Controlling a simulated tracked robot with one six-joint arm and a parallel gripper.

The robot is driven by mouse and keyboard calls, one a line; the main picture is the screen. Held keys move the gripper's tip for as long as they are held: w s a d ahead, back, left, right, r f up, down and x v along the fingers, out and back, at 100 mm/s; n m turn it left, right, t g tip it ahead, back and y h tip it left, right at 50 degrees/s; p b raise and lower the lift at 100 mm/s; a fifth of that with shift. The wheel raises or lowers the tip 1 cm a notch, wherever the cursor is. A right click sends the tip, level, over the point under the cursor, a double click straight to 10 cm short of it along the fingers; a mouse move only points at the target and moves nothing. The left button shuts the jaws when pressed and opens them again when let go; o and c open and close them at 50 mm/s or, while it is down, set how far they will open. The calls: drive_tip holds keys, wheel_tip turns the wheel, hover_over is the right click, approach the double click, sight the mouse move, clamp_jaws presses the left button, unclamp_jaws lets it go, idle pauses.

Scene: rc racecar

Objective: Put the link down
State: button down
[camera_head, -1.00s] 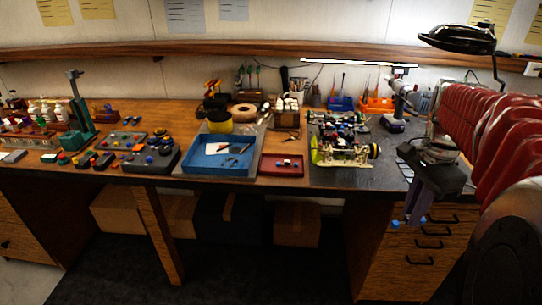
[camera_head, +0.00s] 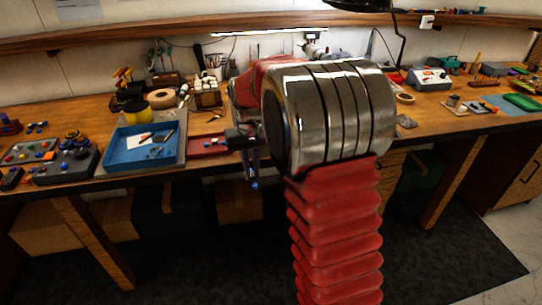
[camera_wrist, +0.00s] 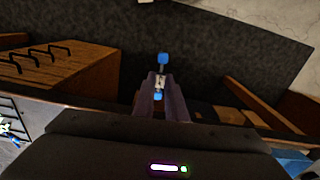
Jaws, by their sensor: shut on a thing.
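The link is a small rod with blue ends; in the wrist view one blue end (camera_wrist: 163,58) sticks out beyond my fingertips and the other lies between the fingers. My gripper (camera_wrist: 160,88) is shut on it. In the head view my gripper (camera_head: 252,168) points down in front of the bench's front edge, beside the small red tray (camera_head: 208,152). The link's blue end (camera_head: 254,185) shows below the fingers. My arm hides the part of the bench behind it.
A blue tray (camera_head: 112,159) with papers and small items stands left of the red tray. A controller box (camera_head: 70,165) is further left. Cardboard boxes (camera_head: 238,200) and dark floor lie below the bench. The drawers (camera_wrist: 60,65) show in the wrist view.

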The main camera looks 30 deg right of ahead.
drive_tip(key=a+f+n, duration=0.1)
drive_tip(key=a+f, duration=0.2)
drive_tip(key=a, duration=0.2)
drive_tip(key=w+a+f+n, duration=0.1)
drive_tip(key=a+f, duration=0.2)
drive_tip(key=a, duration=0.3)
drive_tip(key=shift+w+a+f, duration=0.15)
drive_tip(key=shift+a+f, duration=0.15)
